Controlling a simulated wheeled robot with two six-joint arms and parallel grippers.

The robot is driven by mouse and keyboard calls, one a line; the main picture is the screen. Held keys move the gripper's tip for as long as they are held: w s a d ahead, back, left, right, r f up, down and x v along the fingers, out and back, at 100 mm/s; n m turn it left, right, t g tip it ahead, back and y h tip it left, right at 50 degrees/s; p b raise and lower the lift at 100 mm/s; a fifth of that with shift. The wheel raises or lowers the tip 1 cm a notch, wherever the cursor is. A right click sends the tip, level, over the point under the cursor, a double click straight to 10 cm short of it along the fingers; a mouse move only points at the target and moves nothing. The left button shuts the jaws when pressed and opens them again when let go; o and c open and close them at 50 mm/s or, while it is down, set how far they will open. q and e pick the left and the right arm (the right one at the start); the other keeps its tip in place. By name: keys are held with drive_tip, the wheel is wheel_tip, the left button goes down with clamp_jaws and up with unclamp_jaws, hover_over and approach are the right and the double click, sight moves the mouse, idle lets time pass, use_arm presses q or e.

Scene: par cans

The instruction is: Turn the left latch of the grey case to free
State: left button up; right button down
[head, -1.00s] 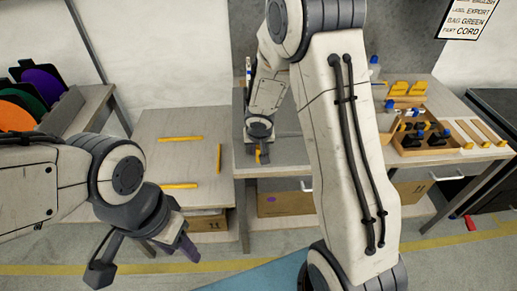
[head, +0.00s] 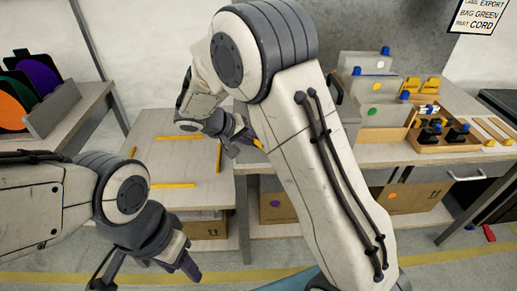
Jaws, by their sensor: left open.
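I cannot make out the grey case or its left latch for certain. A dark grey shape (head: 345,108) on the right workbench is mostly hidden behind my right arm. My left gripper (head: 148,270) is low at the left, in front of the left table; its fingers are apart and empty. My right gripper (head: 242,137) is over the border of the left table and the right workbench. A small yellow piece (head: 259,145) shows at its fingertips; I cannot tell whether it is held.
The left table (head: 190,172) is bare except for yellow strips. Grey blocks (head: 385,113) with blue knobs stand on the right workbench, beside a wooden tray (head: 435,142) of small parts. A rack of coloured discs (head: 65,110) stands far left. Cardboard boxes sit below.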

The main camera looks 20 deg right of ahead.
drive_tip(key=shift+w+a+f+n+h+b, duration=0.15)
drive_tip(key=shift+f+n+h+b, duration=0.25)
drive_tip(key=shift+h+b, duration=0.75)
drive_tip(key=shift+s+a+f+n+h+b, duration=0.2)
drive_tip(key=shift+n+h+b, duration=0.35)
drive_tip(key=shift+h, duration=1.25)
drive_tip(key=shift+w+a+f+n+h+b, duration=0.15)
drive_tip(key=shift+f+n+h+b, duration=0.25)
drive_tip(key=shift+h+b, duration=0.75)
drive_tip(key=shift+h, duration=0.4)
drive_tip(key=shift+w+r, duration=0.1)
drive_tip(key=c, duration=0.8)
unclamp_jaws()
drive_tip(key=shift+d, duration=0.1)
